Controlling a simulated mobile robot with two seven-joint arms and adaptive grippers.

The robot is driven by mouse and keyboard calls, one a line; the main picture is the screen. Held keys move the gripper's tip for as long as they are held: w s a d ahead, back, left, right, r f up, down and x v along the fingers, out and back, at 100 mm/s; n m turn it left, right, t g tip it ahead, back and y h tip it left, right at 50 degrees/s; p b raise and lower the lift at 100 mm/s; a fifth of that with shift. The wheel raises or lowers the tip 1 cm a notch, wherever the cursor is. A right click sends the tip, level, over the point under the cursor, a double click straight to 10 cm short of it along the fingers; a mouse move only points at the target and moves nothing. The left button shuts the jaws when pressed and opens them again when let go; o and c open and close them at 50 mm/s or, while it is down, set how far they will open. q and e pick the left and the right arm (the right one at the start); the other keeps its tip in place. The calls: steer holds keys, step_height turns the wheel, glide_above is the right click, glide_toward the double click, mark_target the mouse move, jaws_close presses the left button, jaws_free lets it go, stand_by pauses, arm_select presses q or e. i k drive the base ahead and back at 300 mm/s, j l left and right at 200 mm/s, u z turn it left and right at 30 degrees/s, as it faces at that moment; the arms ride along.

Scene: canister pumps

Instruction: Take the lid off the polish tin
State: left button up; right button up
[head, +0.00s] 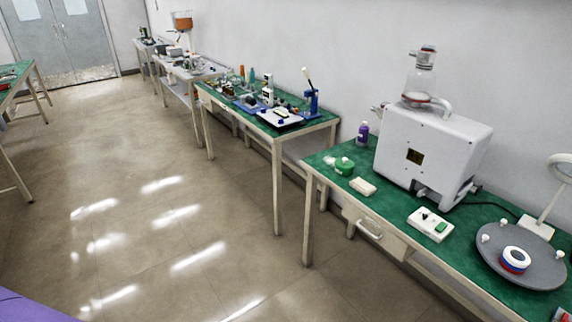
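A small round green container (344,167) stands near the left end of the nearest green-topped table (388,208). It looks like the polish tin, but it is too small in view to be sure. A small pale piece shows on or just beside its top, and I cannot tell whether the lid is seated. Neither of my grippers is in view.
A large white machine (430,150) with a glass jar stands behind. A purple bottle (362,134), pale block (363,187), control box (430,224) and grey disc (500,262) share the table. A drawer (373,228) is below. Floor (150,220) at left is clear.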

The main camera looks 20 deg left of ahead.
mark_target(344, 163)
steer(key=u, duration=0.2)
steer(key=i+j+z, duration=0.15)
steer(key=i+z, duration=0.15)
steer(key=z, duration=0.15)
steer(key=i+j+z, duration=0.2)
steer(key=z, duration=0.3)
steer(key=i+j+z, duration=0.1)
steer(key=j, duration=0.25)
steer(key=i+j+z, duration=0.1)
steer(key=i+j, duration=0.35)
steer(key=j, duration=0.25)
steer(key=z, duration=0.05)
